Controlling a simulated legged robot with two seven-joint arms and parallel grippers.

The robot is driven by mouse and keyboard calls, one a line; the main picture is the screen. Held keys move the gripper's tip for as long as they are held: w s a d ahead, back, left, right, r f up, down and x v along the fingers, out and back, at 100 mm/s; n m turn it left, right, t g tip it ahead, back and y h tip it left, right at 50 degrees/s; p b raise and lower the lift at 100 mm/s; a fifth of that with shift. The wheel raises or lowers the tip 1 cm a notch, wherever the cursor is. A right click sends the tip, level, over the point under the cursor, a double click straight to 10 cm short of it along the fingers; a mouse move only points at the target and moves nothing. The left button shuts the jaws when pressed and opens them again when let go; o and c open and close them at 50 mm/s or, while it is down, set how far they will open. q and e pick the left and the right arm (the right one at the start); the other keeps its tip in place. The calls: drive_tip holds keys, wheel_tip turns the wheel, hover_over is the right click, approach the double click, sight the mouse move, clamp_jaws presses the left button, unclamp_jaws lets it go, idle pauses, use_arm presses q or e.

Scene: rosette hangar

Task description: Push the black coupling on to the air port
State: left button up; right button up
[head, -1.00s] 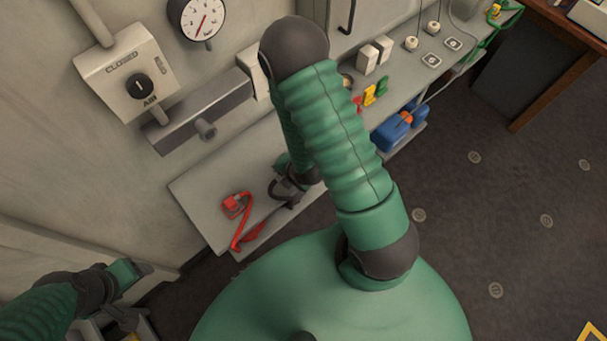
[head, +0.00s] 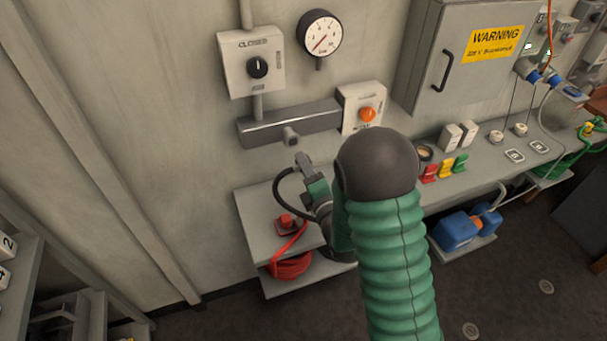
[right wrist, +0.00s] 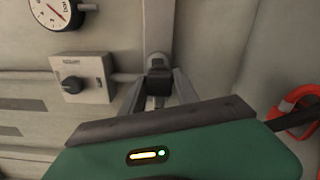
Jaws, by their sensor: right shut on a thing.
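The air port (head: 291,137) is a short grey stub on the front of a grey metal manifold bar (head: 260,131) on the wall. My right gripper (head: 304,163) is just below and to the right of it. In the right wrist view the gripper (right wrist: 158,100) is shut on the black coupling (right wrist: 159,80), whose round port (right wrist: 157,60) shows directly beyond it. I cannot tell whether coupling and port touch. A black hose (head: 279,190) loops from the gripper area down to the left. My left gripper is not in view.
A valve box (head: 251,64) and a gauge (head: 320,33) are above the bar. A box with an orange knob (head: 367,114) is right of it. Below is a grey shelf (head: 259,208) with a red connector (head: 288,224) and coiled red cable (head: 290,266).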

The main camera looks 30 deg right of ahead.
drive_tip(key=shift+w+d, duration=0.1)
drive_tip(key=shift+w, duration=0.05)
drive_tip(key=shift+d, duration=0.1)
drive_tip(key=shift+w+r, duration=0.25)
drive_tip(key=shift+w, duration=0.15)
drive_tip(key=p+x, duration=0.1)
drive_tip(key=x, duration=0.3)
drive_tip(key=shift+w+d+f, duration=0.1)
drive_tip(key=shift+f, duration=0.05)
idle(0.6)
drive_tip(key=shift+b, duration=0.65)
idle(0.9)
